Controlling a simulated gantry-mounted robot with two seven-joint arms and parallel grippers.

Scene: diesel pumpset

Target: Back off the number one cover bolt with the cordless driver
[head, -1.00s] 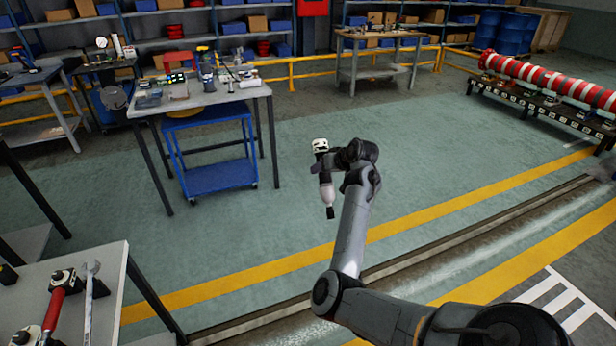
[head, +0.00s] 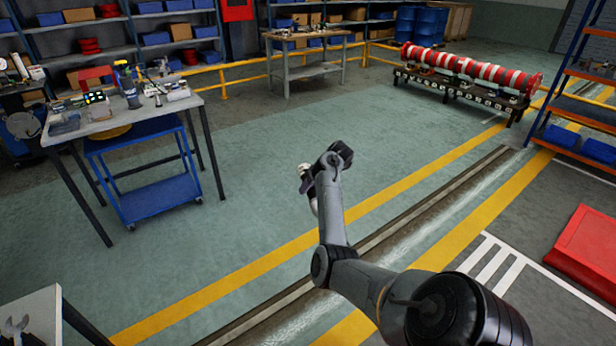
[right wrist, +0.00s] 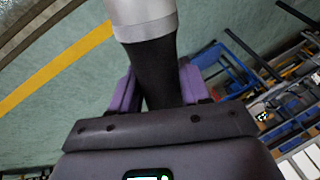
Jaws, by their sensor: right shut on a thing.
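My right gripper (right wrist: 153,88) is shut on the cordless driver (right wrist: 150,58). In the right wrist view its purple-sided fingers sit either side of the driver's black grip, and a silver-grey part runs out of the top of the picture. In the head view the driver (head: 305,174) shows only as a small pale piece beside my right gripper (head: 309,184), held above open floor; my arm hides most of it. The driver's tip is not seen now. The number one cover bolt, the pumpset and my left gripper are not in view.
A grey bench (head: 122,118) with tools stands at left, with a blue trolley (head: 160,195) below. A table corner with a wrench (head: 14,328) is at lower left. Red-and-white shafting (head: 470,70) is at the back; an orange rack (head: 590,105) and red object (head: 590,250) stand at right. Mid-floor is clear.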

